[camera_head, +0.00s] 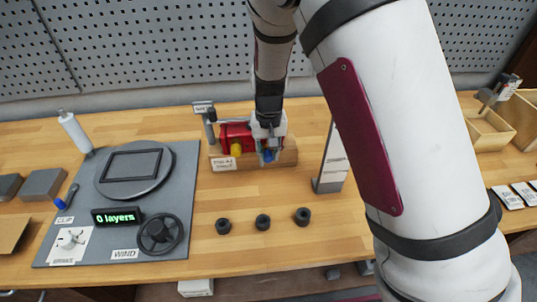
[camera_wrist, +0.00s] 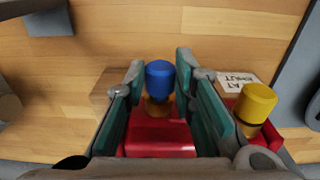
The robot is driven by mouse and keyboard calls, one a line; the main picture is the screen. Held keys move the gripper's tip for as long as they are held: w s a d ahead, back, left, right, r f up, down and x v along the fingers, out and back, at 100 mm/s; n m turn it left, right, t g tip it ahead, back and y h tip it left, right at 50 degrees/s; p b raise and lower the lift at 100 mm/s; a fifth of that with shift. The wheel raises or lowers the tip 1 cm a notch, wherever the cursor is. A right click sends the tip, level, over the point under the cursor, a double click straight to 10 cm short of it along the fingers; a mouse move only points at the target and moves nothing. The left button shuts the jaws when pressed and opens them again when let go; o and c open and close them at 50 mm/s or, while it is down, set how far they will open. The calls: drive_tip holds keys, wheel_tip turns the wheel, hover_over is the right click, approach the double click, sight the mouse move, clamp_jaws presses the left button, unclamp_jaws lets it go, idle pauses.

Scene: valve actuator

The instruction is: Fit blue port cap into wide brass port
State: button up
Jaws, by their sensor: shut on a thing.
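The blue port cap (camera_wrist: 160,76) is between the two teal finger pads of my gripper (camera_wrist: 160,72), which is shut on it. A brass port (camera_wrist: 157,107) shows directly below the cap, lined up with it. I cannot tell how far the cap is seated in the port. The port is on the red valve body (camera_wrist: 158,140). A yellow cap (camera_wrist: 256,102) sits on the right of the red body in the wrist view. In the head view the blue cap (camera_head: 268,155) shows below my gripper (camera_head: 268,143), in front of the red body (camera_head: 236,132).
The valve stands on a wooden block (camera_head: 289,157) with a label plate. A grey panel with a turntable (camera_head: 134,200) and handwheel (camera_head: 160,233) lies left. Several black rings (camera_head: 263,222) lie in front. A grey upright stand (camera_head: 328,184) is close on the right.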

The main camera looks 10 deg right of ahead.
sight(268, 155)
drive_tip(key=shift+w, duration=0.35)
drive_tip(key=o, duration=0.9)
drive_tip(key=shift+r, duration=0.1)
drive_tip(key=r, duration=1.1)
drive_tip(key=shift+s+r, duration=0.35)
drive_tip(key=shift+r, duration=0.05)
